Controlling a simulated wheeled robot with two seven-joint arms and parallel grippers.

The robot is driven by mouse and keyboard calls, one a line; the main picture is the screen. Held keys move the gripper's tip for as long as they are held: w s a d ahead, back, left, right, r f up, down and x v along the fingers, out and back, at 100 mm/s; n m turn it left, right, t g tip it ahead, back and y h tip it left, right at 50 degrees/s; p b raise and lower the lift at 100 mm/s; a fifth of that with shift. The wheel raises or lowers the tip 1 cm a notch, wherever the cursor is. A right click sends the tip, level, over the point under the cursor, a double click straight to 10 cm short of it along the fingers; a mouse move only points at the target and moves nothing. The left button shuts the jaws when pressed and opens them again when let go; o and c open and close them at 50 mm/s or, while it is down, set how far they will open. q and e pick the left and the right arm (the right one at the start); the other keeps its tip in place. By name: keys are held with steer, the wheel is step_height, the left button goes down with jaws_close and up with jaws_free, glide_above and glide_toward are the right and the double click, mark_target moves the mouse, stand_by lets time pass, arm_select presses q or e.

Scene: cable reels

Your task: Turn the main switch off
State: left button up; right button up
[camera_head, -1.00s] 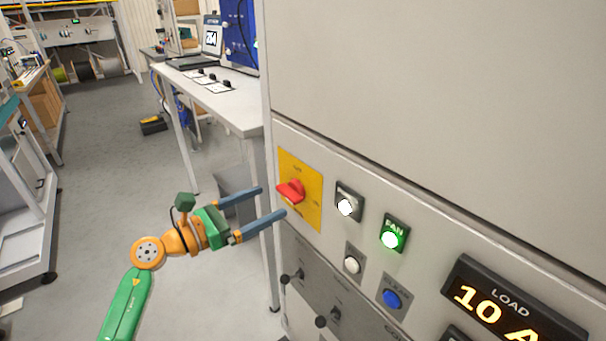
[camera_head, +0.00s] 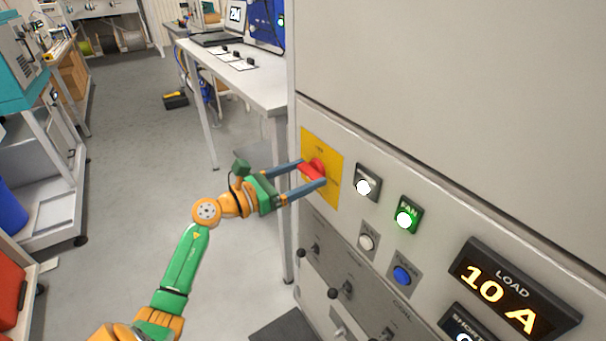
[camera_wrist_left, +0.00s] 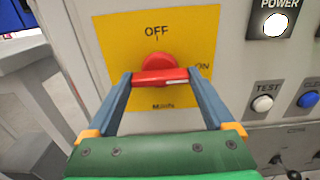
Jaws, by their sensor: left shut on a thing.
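The main switch is a red rotary handle (camera_head: 317,165) on a yellow plate (camera_head: 334,150) at the left of the cabinet front. In the left wrist view the red handle (camera_wrist_left: 158,66) lies about level, its white mark at the right end towards ON. My right gripper is not in view.
Right of the switch are a lit white power lamp (camera_head: 363,187), a lit green fan lamp (camera_head: 404,219), a white test button (camera_head: 366,242), a blue button (camera_head: 402,275) and a load display (camera_head: 505,300) reading 10 A. A bench (camera_head: 245,87) stands behind left; the floor (camera_head: 130,130) there is open.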

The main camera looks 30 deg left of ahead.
arm_select(q)
steer(key=shift+r+n, duration=0.1)
steer(key=shift+n, duration=0.2)
steer(key=n+p, duration=0.2)
steer(key=n, duration=0.1)
steer(key=n+p, duration=0.3)
steer(key=n, duration=0.2)
steer(key=shift+r+n, duration=0.1)
steer(key=shift+n, duration=0.2)
steer(key=n+p, duration=0.2)
steer(key=n, duration=0.2)
steer(key=shift+n+p, duration=0.7)
steer(key=shift+n, duration=1.5)
steer(key=shift+n, duration=0.3)
